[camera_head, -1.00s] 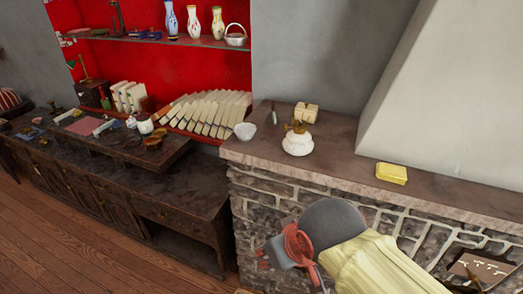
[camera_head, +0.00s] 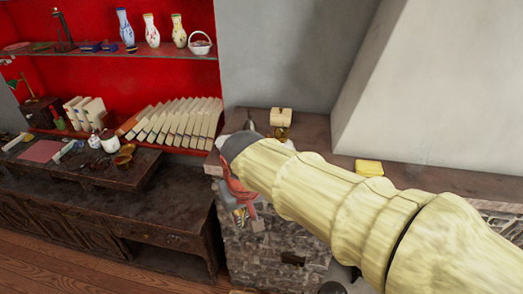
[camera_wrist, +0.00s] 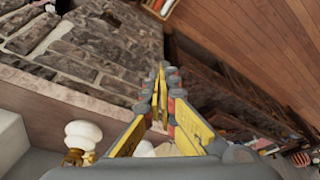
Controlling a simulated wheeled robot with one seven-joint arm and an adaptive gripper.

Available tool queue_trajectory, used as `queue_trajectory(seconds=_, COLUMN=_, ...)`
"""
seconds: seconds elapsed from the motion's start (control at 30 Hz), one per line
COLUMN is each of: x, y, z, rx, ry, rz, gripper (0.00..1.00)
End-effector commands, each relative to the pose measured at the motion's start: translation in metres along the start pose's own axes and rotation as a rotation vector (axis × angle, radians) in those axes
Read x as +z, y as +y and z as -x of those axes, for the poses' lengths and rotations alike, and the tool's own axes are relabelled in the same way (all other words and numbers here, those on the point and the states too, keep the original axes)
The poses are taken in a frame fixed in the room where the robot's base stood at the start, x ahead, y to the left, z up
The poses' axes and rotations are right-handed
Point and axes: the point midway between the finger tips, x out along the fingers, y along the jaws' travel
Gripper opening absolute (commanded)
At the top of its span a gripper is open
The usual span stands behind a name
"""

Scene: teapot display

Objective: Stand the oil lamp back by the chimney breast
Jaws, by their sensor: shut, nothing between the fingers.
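The oil lamp, with a round white body and a brass top, stands on the mantel shelf (camera_head: 430,180). My gripper (camera_wrist: 160,72) is shut and empty. In the head view the gripper (camera_head: 240,216) hangs by the shelf's left front end, partly hidden by my arm. The sloping chimney breast (camera_head: 420,90) rises at the right.
A yellow block (camera_head: 369,167) lies to the right, by the chimney breast. Left are a row of books (camera_head: 180,125) and a dark cabinet (camera_head: 150,205). Vases (camera_head: 151,31) stand on the upper shelf.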

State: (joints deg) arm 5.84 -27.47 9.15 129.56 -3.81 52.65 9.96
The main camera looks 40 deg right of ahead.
Motion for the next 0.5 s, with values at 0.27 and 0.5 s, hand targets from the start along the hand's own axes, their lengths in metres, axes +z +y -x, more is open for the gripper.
queue_trajectory(seconds=0.27, x=-0.099, y=0.041, z=0.005, rx=0.129, ry=-0.116, rz=-0.348, gripper=0.0)
queue_trajectory(seconds=0.5, x=-0.179, y=0.087, z=-0.02, rx=0.286, ry=-0.103, rz=-0.845, gripper=0.0)
